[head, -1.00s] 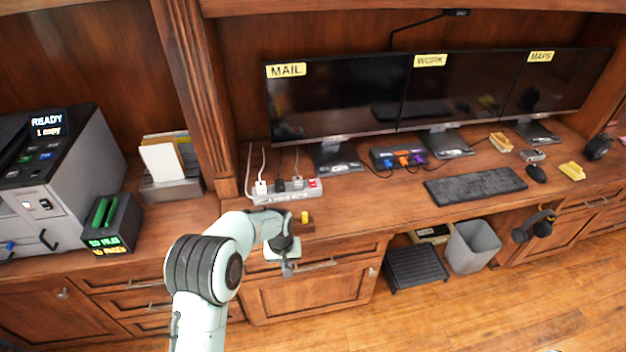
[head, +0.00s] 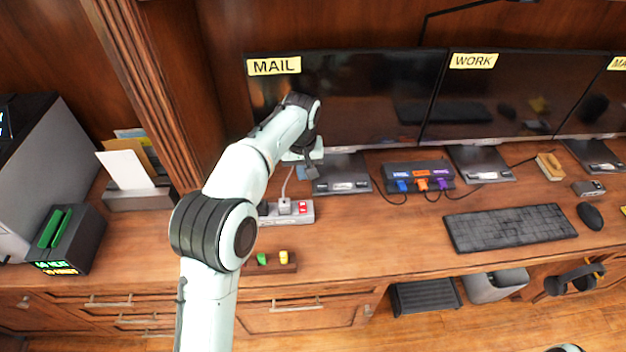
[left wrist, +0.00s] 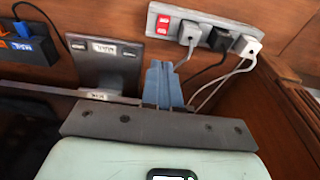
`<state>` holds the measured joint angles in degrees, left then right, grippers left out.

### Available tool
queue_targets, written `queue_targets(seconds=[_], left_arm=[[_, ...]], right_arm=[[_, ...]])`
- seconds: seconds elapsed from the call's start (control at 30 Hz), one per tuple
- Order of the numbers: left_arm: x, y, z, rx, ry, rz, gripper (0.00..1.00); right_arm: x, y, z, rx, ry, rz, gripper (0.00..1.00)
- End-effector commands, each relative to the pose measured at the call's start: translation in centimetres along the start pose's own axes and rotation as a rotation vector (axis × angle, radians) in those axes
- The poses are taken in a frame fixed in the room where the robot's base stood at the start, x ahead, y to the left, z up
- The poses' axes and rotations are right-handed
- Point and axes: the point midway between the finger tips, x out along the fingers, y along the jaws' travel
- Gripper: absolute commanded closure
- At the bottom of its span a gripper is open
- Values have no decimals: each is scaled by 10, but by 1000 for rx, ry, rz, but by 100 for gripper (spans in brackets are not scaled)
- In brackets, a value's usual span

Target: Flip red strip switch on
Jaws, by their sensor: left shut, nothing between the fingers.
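The power strip (head: 293,217) lies on the desk below the MAIL monitor, partly hidden behind my left arm in the head view. Its red switch (head: 303,209) is at the strip's right end. In the left wrist view the strip (left wrist: 206,22) crosses the top, with the red switch (left wrist: 162,25) at its left end and plugs beside it. My left gripper (head: 310,172) is above and behind the strip, near the monitor stand, apart from the switch. Its blue fingers (left wrist: 163,85) are together and empty, pointing toward the strip. My right gripper is not in view.
The MAIL monitor's stand (head: 341,174) is close to the gripper. Cables rise from the plugs. A hub with coloured plugs (head: 418,178) is to the right. A small block with green and yellow buttons (head: 270,262) sits at the desk's front edge.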

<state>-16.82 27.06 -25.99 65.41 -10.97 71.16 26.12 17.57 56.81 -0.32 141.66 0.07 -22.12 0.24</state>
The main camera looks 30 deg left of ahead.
Motion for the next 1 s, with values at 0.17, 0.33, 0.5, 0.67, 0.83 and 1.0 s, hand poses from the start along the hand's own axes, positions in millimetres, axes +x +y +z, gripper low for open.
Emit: queue_targets(seconds=[0.17, 0.33, 0.5, 0.67, 0.83, 1.0], left_arm=[[17, -1, 1, 0, -3, -3, 100], [52, -1, 2, 0, -6, -3, 100], [89, -1, 1, 0, -5, -3, 100], [117, -1, 1, 0, -4, -3, 100], [135, 0, 0, 0, -1, -1, 100], [140, 0, 0, 0, -1, 0, 100]], right_arm=[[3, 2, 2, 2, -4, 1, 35], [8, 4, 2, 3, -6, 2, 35], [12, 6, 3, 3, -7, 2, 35], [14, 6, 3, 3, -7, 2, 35], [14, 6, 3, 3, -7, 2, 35], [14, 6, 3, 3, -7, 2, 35]])
